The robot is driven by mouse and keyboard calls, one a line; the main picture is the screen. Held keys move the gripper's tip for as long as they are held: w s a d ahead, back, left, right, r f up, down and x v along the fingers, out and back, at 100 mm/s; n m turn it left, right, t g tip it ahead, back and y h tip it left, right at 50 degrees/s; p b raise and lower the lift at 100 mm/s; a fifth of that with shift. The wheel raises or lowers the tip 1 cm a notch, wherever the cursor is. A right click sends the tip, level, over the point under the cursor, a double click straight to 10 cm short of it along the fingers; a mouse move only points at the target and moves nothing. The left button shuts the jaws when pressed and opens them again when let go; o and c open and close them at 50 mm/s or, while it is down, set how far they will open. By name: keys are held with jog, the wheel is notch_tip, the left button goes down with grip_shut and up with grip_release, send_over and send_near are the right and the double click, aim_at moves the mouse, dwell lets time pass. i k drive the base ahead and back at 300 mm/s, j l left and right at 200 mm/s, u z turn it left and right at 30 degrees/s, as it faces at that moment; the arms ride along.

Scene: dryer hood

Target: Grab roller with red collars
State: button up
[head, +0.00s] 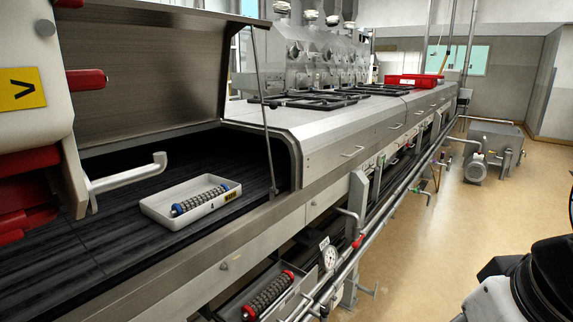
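The roller with red collars (267,294) lies in a grey metal tray (298,305) low on the front side of the machine, at the bottom of the head view. It is dark and ribbed, with a red collar at each end, and lies at a slant. A similar roller with blue collars (200,199) lies in a white tray (157,207) on the dark belt under the raised hood. My gripper is not in view; only a black and white part of my arm shows at the lower right edge.
A pressure gauge (329,257) and a long pipe (395,197) run close to the right of the metal tray. The raised hood (155,65) stands above the belt. A pump (478,166) stands farther back. The tan floor (440,250) to the right is clear.

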aim_at(251, 310)
jog(key=u, duration=0.5)
jog(key=i+l+u, duration=0.15)
jog(key=l, duration=0.2)
jog(key=i+l+u, duration=0.15)
jog(key=l, duration=0.15)
jog(key=i+l+u, duration=0.2)
jog(key=l, duration=0.15)
jog(key=l+u, duration=0.15)
jog(key=l, duration=0.25)
